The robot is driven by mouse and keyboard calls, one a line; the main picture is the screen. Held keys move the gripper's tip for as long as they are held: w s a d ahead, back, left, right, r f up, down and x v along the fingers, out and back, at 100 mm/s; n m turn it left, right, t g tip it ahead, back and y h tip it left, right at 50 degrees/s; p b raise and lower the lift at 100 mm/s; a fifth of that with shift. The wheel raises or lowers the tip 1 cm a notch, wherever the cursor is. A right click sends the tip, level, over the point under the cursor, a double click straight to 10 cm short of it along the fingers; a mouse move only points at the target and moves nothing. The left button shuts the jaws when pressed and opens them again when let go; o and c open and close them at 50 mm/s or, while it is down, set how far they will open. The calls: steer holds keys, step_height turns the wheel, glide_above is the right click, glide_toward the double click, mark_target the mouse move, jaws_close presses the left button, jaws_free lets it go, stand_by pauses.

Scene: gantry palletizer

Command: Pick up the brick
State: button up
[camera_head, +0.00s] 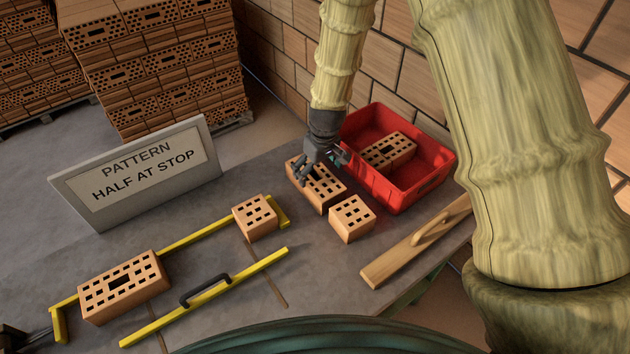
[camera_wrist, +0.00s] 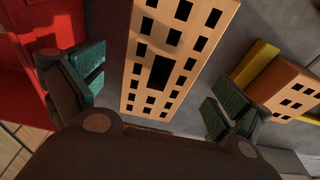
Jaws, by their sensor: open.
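A full-length orange brick with square holes (camera_head: 325,191) lies on the grey table beside the red crate. My gripper (camera_head: 322,163) is above this brick, its fingers spread. In the wrist view the brick (camera_wrist: 172,52) shows lengthwise between the two open finger pads of my gripper (camera_wrist: 157,92), with a gap on each side.
A red crate (camera_head: 432,176) holding another brick (camera_head: 388,152) stands close behind. A half brick (camera_head: 351,218) sits just in front, and a wooden tool (camera_head: 405,252) lies to the right. A yellow frame (camera_head: 200,300) with two bricks and a sign (camera_head: 140,175) are left.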

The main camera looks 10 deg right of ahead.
mark_target(315, 175)
steer(key=f, duration=0.2)
steer(key=f+p, duration=0.1)
steer(key=shift+w+a, duration=0.25)
steer(key=shift+w, duration=0.15)
steer(key=shift+w+f, duration=0.15)
steer(key=shift+f, duration=0.75)
steer(key=c, duration=1.8)
